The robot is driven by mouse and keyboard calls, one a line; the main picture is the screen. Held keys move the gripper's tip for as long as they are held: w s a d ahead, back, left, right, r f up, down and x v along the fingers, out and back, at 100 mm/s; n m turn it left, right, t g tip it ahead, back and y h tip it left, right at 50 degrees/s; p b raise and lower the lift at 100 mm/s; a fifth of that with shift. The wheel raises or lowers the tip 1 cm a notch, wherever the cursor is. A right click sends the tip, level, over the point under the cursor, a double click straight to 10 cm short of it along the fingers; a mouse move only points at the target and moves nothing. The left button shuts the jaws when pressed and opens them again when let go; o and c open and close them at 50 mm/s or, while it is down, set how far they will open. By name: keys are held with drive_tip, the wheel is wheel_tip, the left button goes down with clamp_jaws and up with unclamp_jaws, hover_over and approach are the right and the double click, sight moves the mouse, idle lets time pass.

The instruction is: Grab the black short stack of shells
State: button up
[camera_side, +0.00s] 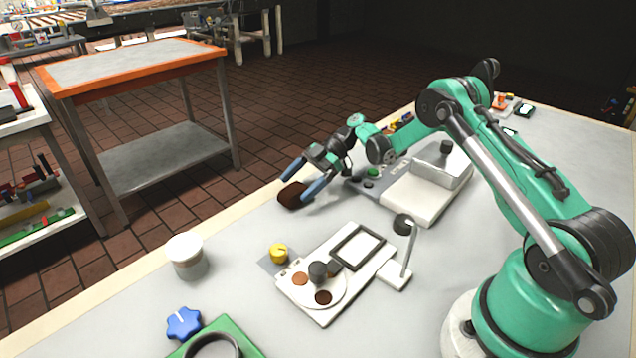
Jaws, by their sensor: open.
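A dark brown-black short stack (291,196) lies on the grey table near its far left edge; single shells cannot be made out in it. My gripper (295,188) is open, with its two blue fingers reaching down to the left at the stack. One finger is on the far side of the stack and the other on its near right side. I cannot tell whether either finger touches it.
A white plate with a turntable (340,292) holding brown discs stands in front, with a thin post and lamp-like head (403,224). A white boxy device (430,190) stands right of the gripper. A lidded cup (187,255), yellow knob (279,253) and blue knob (184,323) are nearer.

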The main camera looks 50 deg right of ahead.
clamp_jaws()
drive_tip(key=shift+r, duration=0.1)
